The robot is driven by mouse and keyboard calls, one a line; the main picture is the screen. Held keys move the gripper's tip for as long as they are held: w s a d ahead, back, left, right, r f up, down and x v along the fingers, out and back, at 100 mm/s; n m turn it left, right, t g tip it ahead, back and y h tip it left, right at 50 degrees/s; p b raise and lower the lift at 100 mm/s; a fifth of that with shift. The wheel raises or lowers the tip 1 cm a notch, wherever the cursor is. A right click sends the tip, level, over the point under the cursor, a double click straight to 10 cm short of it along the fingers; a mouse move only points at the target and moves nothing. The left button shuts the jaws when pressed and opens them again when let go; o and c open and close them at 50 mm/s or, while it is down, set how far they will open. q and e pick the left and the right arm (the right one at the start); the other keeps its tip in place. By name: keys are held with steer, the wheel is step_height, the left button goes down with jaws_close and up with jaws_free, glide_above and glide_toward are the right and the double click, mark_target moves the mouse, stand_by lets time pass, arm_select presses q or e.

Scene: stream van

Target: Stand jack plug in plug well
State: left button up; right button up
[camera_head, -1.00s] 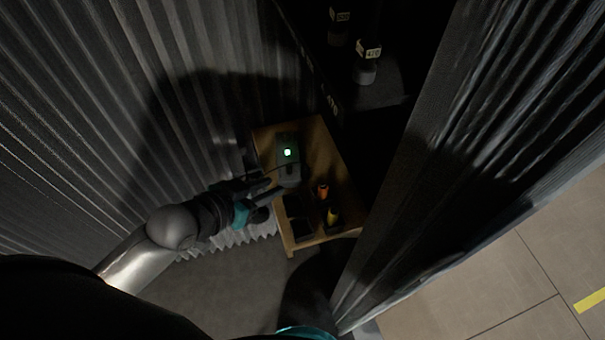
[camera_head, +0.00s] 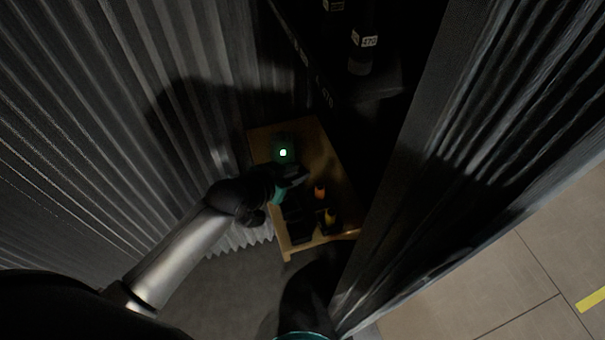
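My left gripper (camera_head: 293,179) reaches over the small wooden table (camera_head: 318,152) from the left. It is dark and blurred, and I cannot tell whether its fingers are apart or hold something. An orange-topped plug (camera_head: 320,191) stands just right of it. A yellow-topped plug (camera_head: 330,216) stands nearer the front edge. Dark block-like holders (camera_head: 300,229) sit at the table's front left; I cannot tell which is the plug well. My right gripper does not show; only a teal edge, likely of my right arm, shows at the bottom.
A box with a lit green light (camera_head: 283,153) stands at the table's back left, partly behind my gripper. Ribbed dark curtains (camera_head: 440,190) hang close on both sides. Bare wood is free at the table's back right.

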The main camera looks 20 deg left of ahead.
arm_select(q)
steer(key=shift+w+d+f, duration=0.2)
steer(key=shift+w+f, duration=0.25)
steer(key=shift+w, duration=0.05)
jaws_close()
